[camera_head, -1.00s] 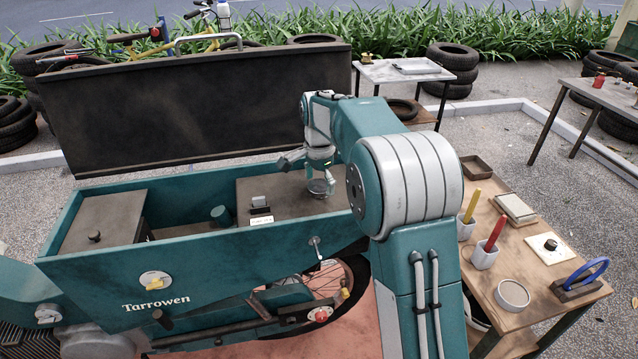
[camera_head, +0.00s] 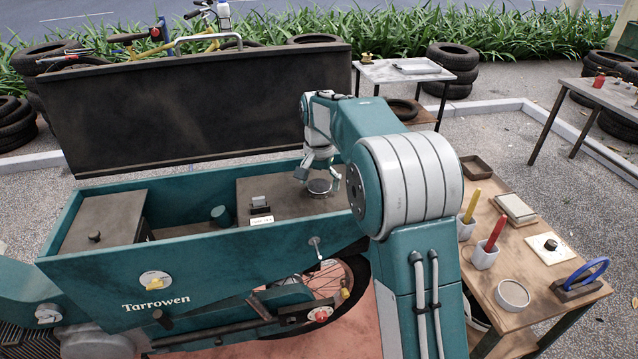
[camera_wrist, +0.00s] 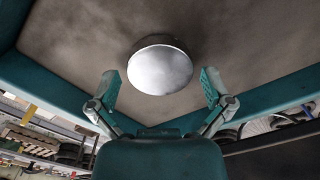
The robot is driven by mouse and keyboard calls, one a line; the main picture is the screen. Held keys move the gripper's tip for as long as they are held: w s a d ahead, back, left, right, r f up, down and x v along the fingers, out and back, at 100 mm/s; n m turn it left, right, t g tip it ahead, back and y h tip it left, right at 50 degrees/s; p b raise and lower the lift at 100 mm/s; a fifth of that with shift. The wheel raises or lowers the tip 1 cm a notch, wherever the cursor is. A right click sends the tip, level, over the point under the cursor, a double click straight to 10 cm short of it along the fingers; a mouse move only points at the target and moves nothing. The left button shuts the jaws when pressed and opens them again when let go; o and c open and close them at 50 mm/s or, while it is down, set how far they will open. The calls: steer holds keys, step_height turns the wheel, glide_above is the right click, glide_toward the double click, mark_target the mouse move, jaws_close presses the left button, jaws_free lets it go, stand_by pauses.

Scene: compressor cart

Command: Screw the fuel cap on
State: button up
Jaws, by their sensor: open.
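The fuel cap (camera_head: 319,187) is a round, dark-sided disc on the brown top panel (camera_head: 284,207) at the right end of the teal cart (camera_head: 235,258). In the wrist view the cap (camera_wrist: 160,66) shows a pale, shiny round face against the brown panel. My gripper (camera_head: 319,178) is over the cap in the head view, with its fingers spread. In the wrist view my gripper (camera_wrist: 166,88) has one finger on each side of the cap, both clear of it. The gripper is open and empty. What lies beneath the cap is hidden.
The cart's raised dark lid (camera_head: 205,110) stands behind the bin. A small switch block (camera_head: 260,205) sits left of the cap. A wooden side table (camera_head: 530,262) with pots, trays and a blue-handled tool stands at the right. The teal bin walls border the panel.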

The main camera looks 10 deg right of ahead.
steer(key=shift+n, duration=1.6)
steer(key=n, duration=0.3)
steer(key=c, duration=0.9)
steer(key=shift+c, duration=0.2)
steer(key=shift+s+f, duration=0.1)
steer(key=shift+f, duration=0.05)
